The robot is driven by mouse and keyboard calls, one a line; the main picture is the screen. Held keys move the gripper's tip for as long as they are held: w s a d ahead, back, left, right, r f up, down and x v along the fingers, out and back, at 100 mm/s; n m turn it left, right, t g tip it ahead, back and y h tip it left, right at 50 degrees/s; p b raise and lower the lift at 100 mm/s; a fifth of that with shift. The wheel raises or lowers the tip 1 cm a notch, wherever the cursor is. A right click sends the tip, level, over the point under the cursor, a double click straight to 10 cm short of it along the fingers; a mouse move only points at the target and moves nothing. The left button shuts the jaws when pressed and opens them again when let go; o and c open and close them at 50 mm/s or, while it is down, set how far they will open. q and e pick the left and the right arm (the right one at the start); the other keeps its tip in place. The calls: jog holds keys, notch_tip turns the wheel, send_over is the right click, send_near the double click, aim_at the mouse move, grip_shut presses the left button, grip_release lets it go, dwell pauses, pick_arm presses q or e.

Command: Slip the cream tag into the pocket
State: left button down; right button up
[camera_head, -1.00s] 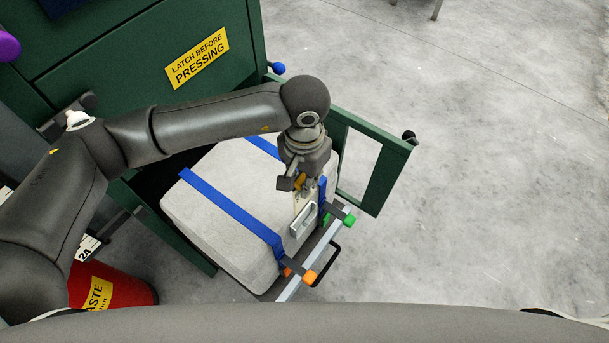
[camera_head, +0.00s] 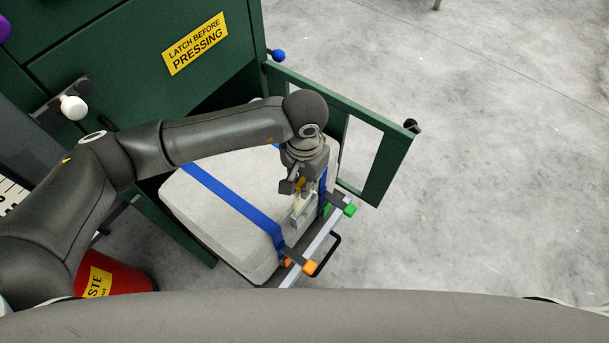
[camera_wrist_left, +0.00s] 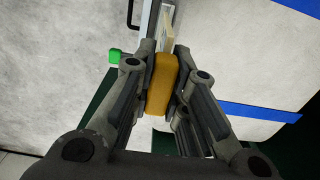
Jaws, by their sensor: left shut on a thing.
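My left gripper (camera_head: 300,186) points down over the near edge of the pale wrapped bale (camera_head: 200,215). It is shut on an orange block (camera_wrist_left: 162,84), with the cream tag (camera_wrist_left: 167,32) reaching out beyond it. In the head view the cream tag (camera_head: 298,203) shows small below the fingers, at the mouth of the grey pocket (camera_head: 303,218) on the bale's near side. I cannot tell how much of the tag is inside the pocket. My right gripper is not in view.
Blue straps (camera_head: 236,204) cross the bale. A green gate (camera_head: 378,165) stands open at right. A red waste bin (camera_head: 122,279) is at lower left. Floor at right is clear.

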pick_arm(q)
jog(key=shift+f+b, duration=0.7)
jog(key=shift+f, duration=1.7)
jog(key=shift+f+b, duration=1.05)
jog(key=shift+b, duration=0.3)
jog(key=c, duration=1.3)
grip_release()
jog(key=shift+c, duration=0.2)
notch_tip(320, 180, up, 12)
